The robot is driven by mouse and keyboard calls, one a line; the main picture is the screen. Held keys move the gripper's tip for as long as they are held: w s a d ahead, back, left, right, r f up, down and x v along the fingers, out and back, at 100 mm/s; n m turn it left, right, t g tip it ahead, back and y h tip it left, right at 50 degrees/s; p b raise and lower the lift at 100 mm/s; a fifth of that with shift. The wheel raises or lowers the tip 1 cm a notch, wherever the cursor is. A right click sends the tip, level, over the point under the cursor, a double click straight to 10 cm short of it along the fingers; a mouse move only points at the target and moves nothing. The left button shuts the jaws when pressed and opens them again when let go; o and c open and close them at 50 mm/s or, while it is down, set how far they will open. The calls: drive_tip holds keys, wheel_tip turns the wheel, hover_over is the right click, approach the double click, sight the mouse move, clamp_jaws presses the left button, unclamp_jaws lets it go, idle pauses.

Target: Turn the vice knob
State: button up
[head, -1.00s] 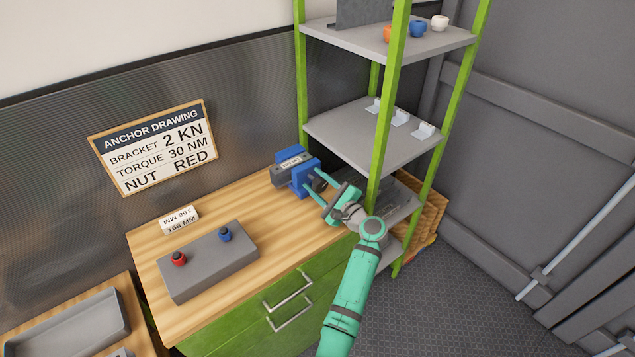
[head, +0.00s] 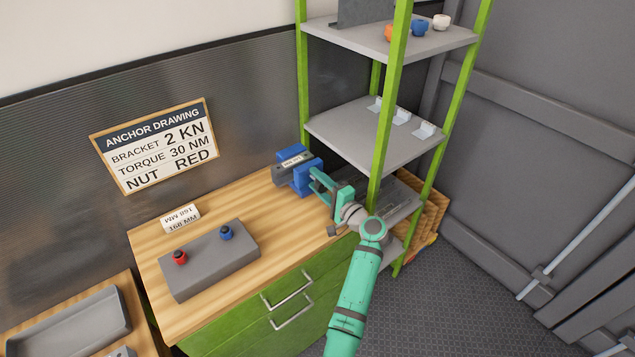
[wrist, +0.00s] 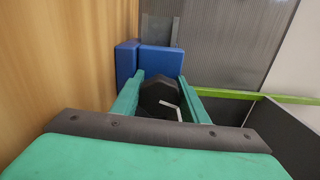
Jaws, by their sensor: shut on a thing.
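The blue and grey vice (head: 303,184) stands at the back right of the wooden bench, beside the shelf unit. Its dark, faceted knob (wrist: 157,92) faces my gripper and carries a light angled mark. My gripper (head: 316,181) reaches in from the right. In the wrist view, its two green fingers (wrist: 160,88) lie on either side of the knob and are shut on it. The blue vice body shows just beyond the knob. In the head view the fingers hide the knob.
The green-posted shelf unit (head: 372,206) stands close beside my gripper. A drawing sign (head: 153,146) hangs on the wall.

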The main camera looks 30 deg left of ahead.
sight(323, 188)
drive_tip(key=shift+s+a+n, duration=0.2)
drive_tip(key=shift+a+n, duration=0.1)
drive_tip(key=shift+n, duration=0.1)
drive_tip(key=o, duration=0.9)
drive_tip(key=shift+r, duration=0.1)
drive_tip(key=shift+o, duration=0.8)
drive_tip(key=shift+d+f, duration=0.2)
drive_tip(key=shift+f, duration=0.1)
drive_tip(key=shift+w+d, duration=0.1)
drive_tip(key=shift+d+f, duration=0.1)
drive_tip(key=shift+d, duration=0.15)
drive_tip(key=shift+r+v, duration=0.2)
drive_tip(key=shift+v, duration=1.6)
drive_tip(key=shift+r+v, duration=0.2)
drive_tip(key=shift+v, duration=1.6)
